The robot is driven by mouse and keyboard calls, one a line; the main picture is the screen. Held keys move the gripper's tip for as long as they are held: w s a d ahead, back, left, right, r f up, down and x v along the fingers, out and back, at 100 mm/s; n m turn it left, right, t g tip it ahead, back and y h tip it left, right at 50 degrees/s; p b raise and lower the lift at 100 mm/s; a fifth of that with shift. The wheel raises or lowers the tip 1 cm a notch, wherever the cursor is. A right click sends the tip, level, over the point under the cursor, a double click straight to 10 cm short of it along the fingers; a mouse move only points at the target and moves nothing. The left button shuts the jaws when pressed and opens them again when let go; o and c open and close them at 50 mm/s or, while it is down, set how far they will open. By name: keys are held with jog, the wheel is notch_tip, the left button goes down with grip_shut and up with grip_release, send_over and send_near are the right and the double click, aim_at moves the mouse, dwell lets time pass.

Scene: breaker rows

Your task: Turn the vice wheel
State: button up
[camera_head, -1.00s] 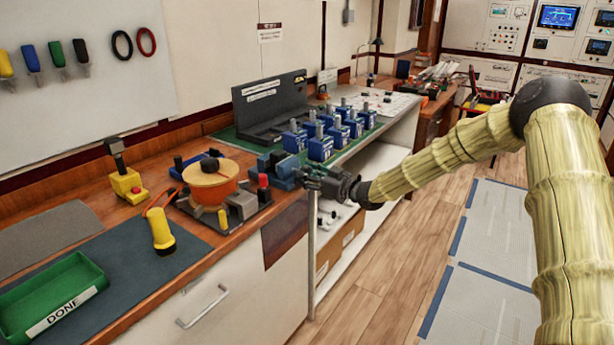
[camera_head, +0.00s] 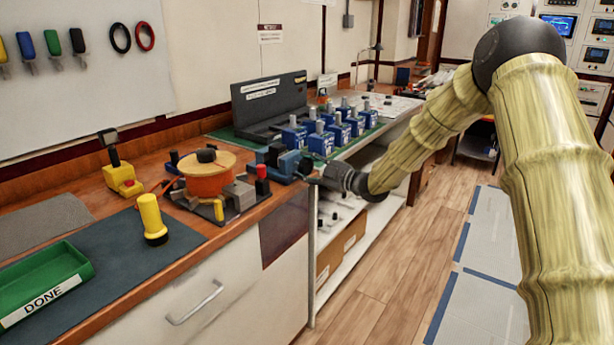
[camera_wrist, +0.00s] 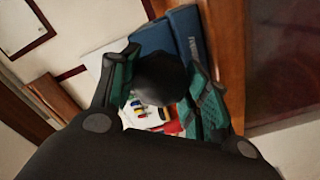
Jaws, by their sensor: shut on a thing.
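The blue vice (camera_head: 285,160) is mounted at the front edge of the wooden bench, and part of its blue body (camera_wrist: 180,35) shows at the top of the wrist view. My gripper (camera_head: 308,174) is at the vice's right-hand side, just beyond the bench edge. In the wrist view a dark round knob, apparently part of the vice wheel (camera_wrist: 160,78), sits between the green-padded fingers of my gripper (camera_wrist: 160,92). The gripper is shut on it. The rest of the wheel is hidden by the fingers and the knob.
An orange drum (camera_head: 206,173) and a red-topped post (camera_head: 262,180) stand left of the vice. Several blue breakers (camera_head: 320,141) stand behind it. A yellow torch (camera_head: 152,220) and a green DONE tray (camera_head: 40,280) are farther left.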

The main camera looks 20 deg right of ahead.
jog(key=n+b, duration=0.3)
jog(key=n, duration=0.1)
jog(key=shift+f+b, duration=0.25)
jog(key=shift+b, duration=0.05)
jog(key=n+b, duration=0.3)
jog(key=b, duration=0.1)
jog(key=shift+f+n, duration=0.1)
jog(key=shift+n, duration=0.2)
jog(key=n+b, duration=0.3)
jog(key=shift+b, duration=0.35)
jog(key=shift+r+n+b, duration=0.2)
jog(key=shift+n+b, duration=0.8)
jog(key=shift+b, duration=0.05)
jog(key=o, duration=1)
jog(key=v, duration=1.2)
